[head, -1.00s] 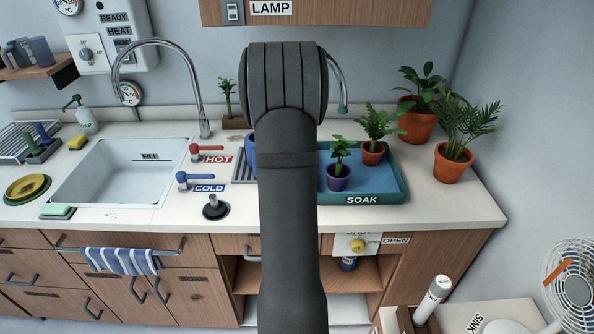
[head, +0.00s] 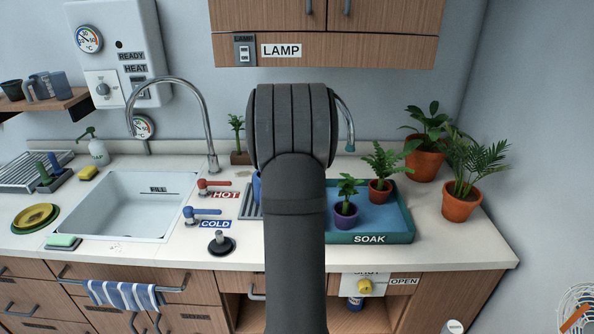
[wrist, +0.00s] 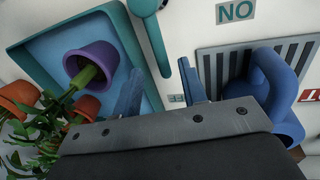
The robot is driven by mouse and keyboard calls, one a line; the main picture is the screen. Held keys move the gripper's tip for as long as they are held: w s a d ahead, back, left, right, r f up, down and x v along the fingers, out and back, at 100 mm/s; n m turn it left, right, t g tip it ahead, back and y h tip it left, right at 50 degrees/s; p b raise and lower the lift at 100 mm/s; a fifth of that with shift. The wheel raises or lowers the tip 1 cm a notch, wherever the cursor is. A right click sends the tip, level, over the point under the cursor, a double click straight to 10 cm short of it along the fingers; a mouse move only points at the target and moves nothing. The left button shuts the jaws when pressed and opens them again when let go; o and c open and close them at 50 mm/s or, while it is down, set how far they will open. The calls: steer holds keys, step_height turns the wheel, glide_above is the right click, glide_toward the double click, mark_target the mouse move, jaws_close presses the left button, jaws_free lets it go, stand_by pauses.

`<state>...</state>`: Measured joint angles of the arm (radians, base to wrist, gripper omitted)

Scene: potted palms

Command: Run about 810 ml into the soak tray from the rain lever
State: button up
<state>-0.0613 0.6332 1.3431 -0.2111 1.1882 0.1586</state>
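The soak tray (head: 404,226) is a blue tray with a teal rim, labelled SOAK, on the counter at the right. It shows at upper left in the wrist view (wrist: 118,32). A teal lever (wrist: 153,42), probably the rain lever, reaches from the top of the wrist view to between my fingertips. My gripper (wrist: 160,68) is open, with a visible gap on both sides of the lever's end. A curved spout with a teal tip (head: 350,147) hangs above the tray; no water shows from it. In the head view my arm hides my gripper and the lever.
The tray holds a purple pot (head: 344,217) and an orange pot (head: 380,192). Larger potted plants (head: 462,203) stand to its right. A blue jug (wrist: 282,92) stands on a slotted grate (wrist: 222,72) beside my gripper. The sink (head: 125,210) and taps lie left.

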step_height(320, 180, up, 14)
steer(key=a, duration=0.2)
steer(key=shift+a+f, duration=0.2)
steer(key=shift+a, duration=0.15)
stand_by(0.6)
steer(key=d+f, duration=0.1)
steer(key=f, duration=0.4)
steer(key=d+f, duration=0.1)
steer(key=f, duration=0.5)
steer(key=d+f, duration=0.1)
steer(key=f, duration=0.5)
steer(key=shift+d+f, duration=0.1)
steer(key=shift+d, duration=0.05)
jaws_close()
